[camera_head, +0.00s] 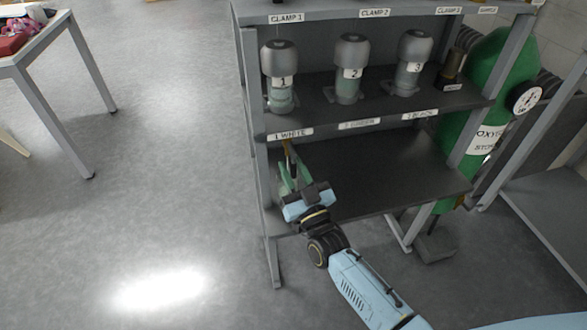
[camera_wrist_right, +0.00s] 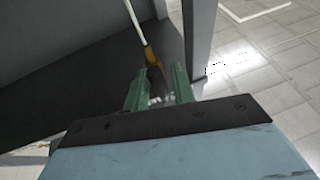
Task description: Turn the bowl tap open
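My right gripper (camera_head: 289,176) reaches in under the middle shelf at the left end of the rack, below the label "1 WHITE". A thin upright piece with a yellow-brown part (camera_head: 288,148) runs down to its green fingers. In the right wrist view that piece has a white rod, a yellow collar (camera_wrist_right: 149,55) and a dark lower end. The lower end is between the fingers of my right gripper (camera_wrist_right: 158,90); whether they grip it is unclear. I cannot tell for sure that it is the bowl tap. My left gripper is out of view.
Numbered vessels 1 (camera_head: 281,80), 2 (camera_head: 350,75) and 3 (camera_head: 411,68) stand on the shelf above. The left rack post (camera_head: 253,110) is close beside my right gripper. A green oxygen cylinder (camera_head: 510,65) stands at right. The lower shelf (camera_head: 385,175) is bare.

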